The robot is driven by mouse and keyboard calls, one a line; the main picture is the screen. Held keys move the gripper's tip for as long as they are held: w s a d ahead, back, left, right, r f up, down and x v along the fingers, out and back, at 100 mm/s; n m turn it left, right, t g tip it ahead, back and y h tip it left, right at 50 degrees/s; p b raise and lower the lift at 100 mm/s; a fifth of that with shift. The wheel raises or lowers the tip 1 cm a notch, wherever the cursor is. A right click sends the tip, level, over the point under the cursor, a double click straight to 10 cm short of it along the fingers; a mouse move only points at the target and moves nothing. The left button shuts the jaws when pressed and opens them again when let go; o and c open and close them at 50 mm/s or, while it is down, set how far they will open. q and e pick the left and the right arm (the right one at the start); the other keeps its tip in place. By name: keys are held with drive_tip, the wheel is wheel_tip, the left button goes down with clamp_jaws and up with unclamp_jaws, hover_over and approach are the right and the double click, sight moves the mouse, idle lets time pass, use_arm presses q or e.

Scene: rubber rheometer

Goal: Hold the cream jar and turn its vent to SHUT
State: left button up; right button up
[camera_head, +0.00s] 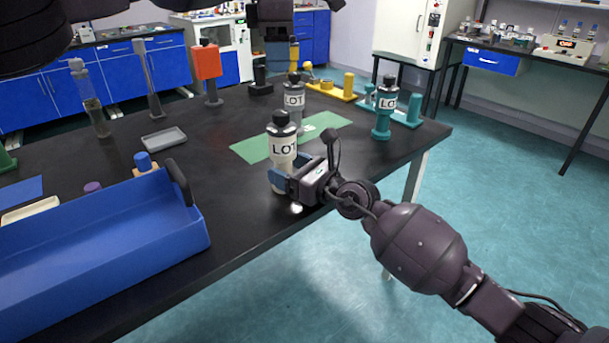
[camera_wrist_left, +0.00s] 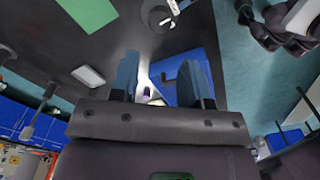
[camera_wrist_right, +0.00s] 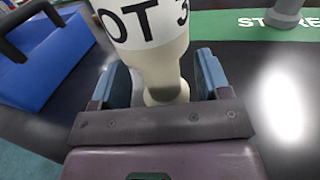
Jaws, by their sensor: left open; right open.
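The cream jar (camera_head: 283,167) stands upright at the near edge of the table, with a "LOT" label and a dark top (camera_head: 280,118). Its vent marking is too small to read. My right gripper (camera_head: 281,183) is open around its lower part; the right wrist view shows the jar's cream narrow part (camera_wrist_right: 165,85) between the two blue fingers, label above. My left gripper (camera_head: 279,56) is open and empty, high above the table beyond the jars. Its spread fingers show in the left wrist view (camera_wrist_left: 160,80) with nothing between them.
A grey jar (camera_head: 294,107) stands behind on a green mat (camera_head: 247,150). A jar on a teal stand (camera_head: 382,125) is to the right. A blue tray (camera_head: 195,235) lies near left. A grey dish (camera_head: 163,138) and several upright stands occupy the left and back. The front right is clear.

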drive_tip(key=shift+x, duration=0.8)
